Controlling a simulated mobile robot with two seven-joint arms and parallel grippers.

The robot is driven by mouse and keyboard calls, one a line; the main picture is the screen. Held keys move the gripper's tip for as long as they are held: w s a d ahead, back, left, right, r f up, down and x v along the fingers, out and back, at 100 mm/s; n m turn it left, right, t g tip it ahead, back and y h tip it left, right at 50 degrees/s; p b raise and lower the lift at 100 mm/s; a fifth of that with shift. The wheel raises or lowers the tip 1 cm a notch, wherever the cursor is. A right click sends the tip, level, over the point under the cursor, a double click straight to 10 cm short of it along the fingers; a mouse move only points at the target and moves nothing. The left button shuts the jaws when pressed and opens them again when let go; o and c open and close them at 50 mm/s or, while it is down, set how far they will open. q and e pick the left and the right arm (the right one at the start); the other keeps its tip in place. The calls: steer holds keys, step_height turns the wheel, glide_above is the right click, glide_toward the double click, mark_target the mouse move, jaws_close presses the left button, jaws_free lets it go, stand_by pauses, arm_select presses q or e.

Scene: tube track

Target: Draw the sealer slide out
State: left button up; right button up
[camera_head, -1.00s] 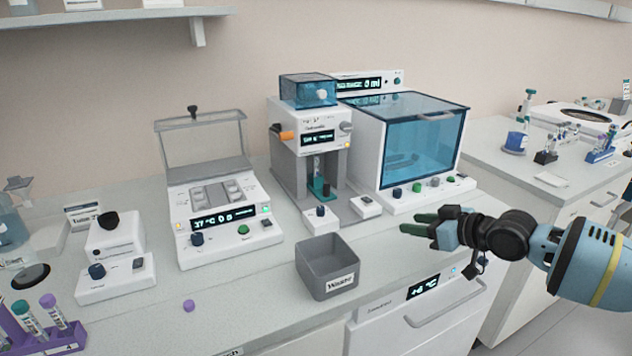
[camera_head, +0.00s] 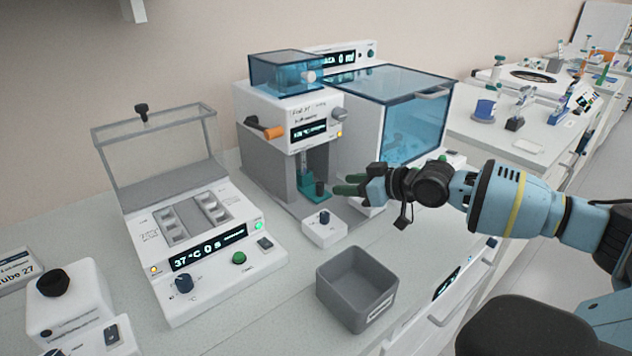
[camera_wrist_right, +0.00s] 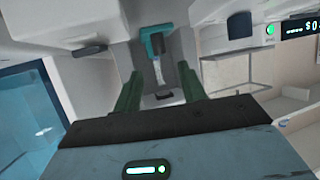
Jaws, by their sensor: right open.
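The sealer (camera_head: 290,105) is the white and grey machine with an orange lever and a blue clear top box. Its teal slide (camera_head: 314,196) sits low in the front bay, with a dark upright knob at its front end and a clear tube (camera_head: 304,163) standing behind. My right gripper (camera_head: 347,184) is open and empty, just right of the slide's knob, with green fingers pointing at the bay. In the right wrist view the two fingers (camera_wrist_right: 158,85) are apart, with the teal slide (camera_wrist_right: 153,36) and a clear tube beyond them. My left gripper is not in view.
A small switch box (camera_head: 325,232) stands in front of the sealer. A grey waste bin (camera_head: 357,288) is on the counter front. A heater block with a raised clear lid (camera_head: 200,240) is at left. A blue-windowed cabinet (camera_head: 400,115) stands close at right.

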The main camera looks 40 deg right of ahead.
mark_target(323, 184)
steer(key=shift+x, duration=3.85)
jaws_close()
